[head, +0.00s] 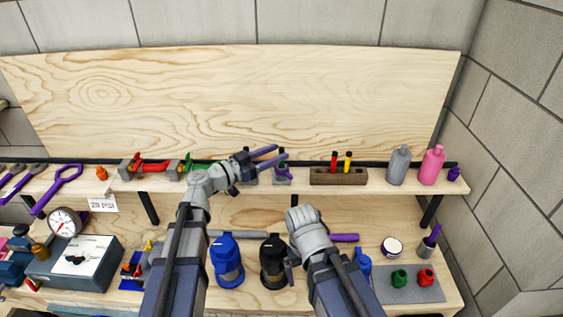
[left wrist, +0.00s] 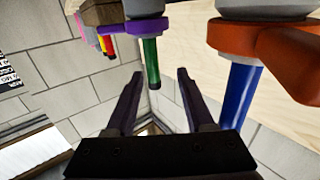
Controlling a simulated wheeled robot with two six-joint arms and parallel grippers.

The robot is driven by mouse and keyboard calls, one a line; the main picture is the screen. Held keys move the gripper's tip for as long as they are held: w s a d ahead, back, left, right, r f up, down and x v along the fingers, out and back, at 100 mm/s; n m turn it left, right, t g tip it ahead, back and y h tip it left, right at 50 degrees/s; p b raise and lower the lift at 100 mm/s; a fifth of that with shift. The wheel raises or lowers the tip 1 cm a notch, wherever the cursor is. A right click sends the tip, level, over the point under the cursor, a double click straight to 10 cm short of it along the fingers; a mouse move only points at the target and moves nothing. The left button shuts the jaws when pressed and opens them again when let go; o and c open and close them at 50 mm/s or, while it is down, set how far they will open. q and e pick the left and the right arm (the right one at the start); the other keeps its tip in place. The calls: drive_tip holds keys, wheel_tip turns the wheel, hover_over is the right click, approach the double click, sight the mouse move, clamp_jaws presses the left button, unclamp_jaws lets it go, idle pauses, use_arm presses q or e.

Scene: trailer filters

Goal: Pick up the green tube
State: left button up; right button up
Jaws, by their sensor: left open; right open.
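The green tube (left wrist: 151,62) sits in a purple holder (left wrist: 147,27) in the left wrist view. In the head view the purple holder (head: 282,174) is on the upper shelf, with the tube mostly hidden behind my left gripper. My left gripper (head: 281,152) is open, its purple fingers reaching over the shelf by that holder. In the left wrist view the left gripper (left wrist: 160,72) has one finger on each side of the tube's free end, with gaps and no visible contact. My right gripper (head: 290,265) is low in front of the lower bench, partly hidden by its own arm; nothing shows in it.
A blue tube (left wrist: 240,95) in an orange clamp (left wrist: 240,38) is close to the left gripper's right finger. A wooden block (head: 338,177) with red and yellow tubes stands on the shelf to the right. Grey (head: 399,166) and pink (head: 432,166) bottles stand farther right.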

use_arm(q)
drive_tip(key=x, duration=0.5)
drive_tip(key=shift+s+d+f, duration=0.2)
drive_tip(key=shift+s+d, duration=0.05)
drive_tip(key=shift+d, duration=0.05)
clamp_jaws()
